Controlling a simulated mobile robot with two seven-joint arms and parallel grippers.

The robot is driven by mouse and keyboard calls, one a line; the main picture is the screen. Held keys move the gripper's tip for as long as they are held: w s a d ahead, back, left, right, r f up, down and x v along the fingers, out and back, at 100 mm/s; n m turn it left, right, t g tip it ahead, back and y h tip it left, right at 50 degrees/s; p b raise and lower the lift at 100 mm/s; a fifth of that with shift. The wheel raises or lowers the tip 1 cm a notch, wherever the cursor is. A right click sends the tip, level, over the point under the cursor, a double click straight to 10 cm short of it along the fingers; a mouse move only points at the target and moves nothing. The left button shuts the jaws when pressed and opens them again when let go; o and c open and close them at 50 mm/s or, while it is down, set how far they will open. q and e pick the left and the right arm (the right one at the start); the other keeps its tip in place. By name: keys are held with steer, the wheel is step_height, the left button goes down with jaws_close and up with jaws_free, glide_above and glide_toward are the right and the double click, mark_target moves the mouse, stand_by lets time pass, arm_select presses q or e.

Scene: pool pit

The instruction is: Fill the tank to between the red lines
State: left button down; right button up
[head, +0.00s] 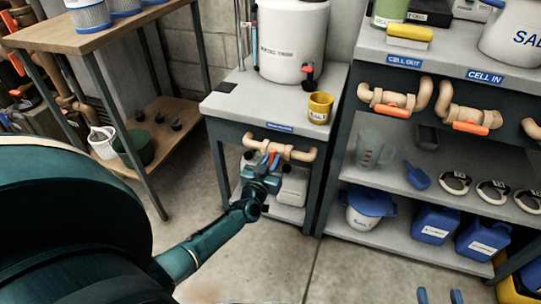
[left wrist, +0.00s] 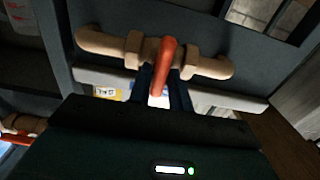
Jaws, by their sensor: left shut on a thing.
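The white tank (head: 292,42) stands on a grey-topped bench, with a thin upright tube (head: 241,40) at its left. The red lines and the liquid level are too small to make out. A tan pipe with a valve (head: 290,149) runs under the bench front. My left gripper (head: 268,163) is shut on the valve's orange handle, which also shows in the left wrist view (left wrist: 165,62) between the fingers. There the handle lies across the pipe. My right gripper (head: 439,296) shows only two blue fingertips, apart, at the bottom edge.
A yellow cup (head: 320,107) stands on the bench's right front. The right shelf (head: 390,172) holds a clear jug (head: 370,150), a blue scoop (head: 417,176) and blue canisters. More orange-handled valves (head: 393,99) are above it. The floor in front is clear.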

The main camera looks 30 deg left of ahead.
stand_by(0.3)
arm_select(q)
steer(key=c, duration=1.4)
jaws_free()
steer(key=shift+s+d, duration=0.15)
steer(key=shift+s, duration=0.4)
steer(key=p+v, duration=0.4)
steer(key=v, duration=0.8)
arm_select(e)
steer(key=g, duration=0.1)
steer(key=s+m+g+h, duration=0.1)
steer(key=g, duration=0.1)
steer(key=shift+s+d, duration=0.1)
steer(key=shift+d, duration=0.3)
arm_select(q)
steer(key=shift+s+f, duration=0.1)
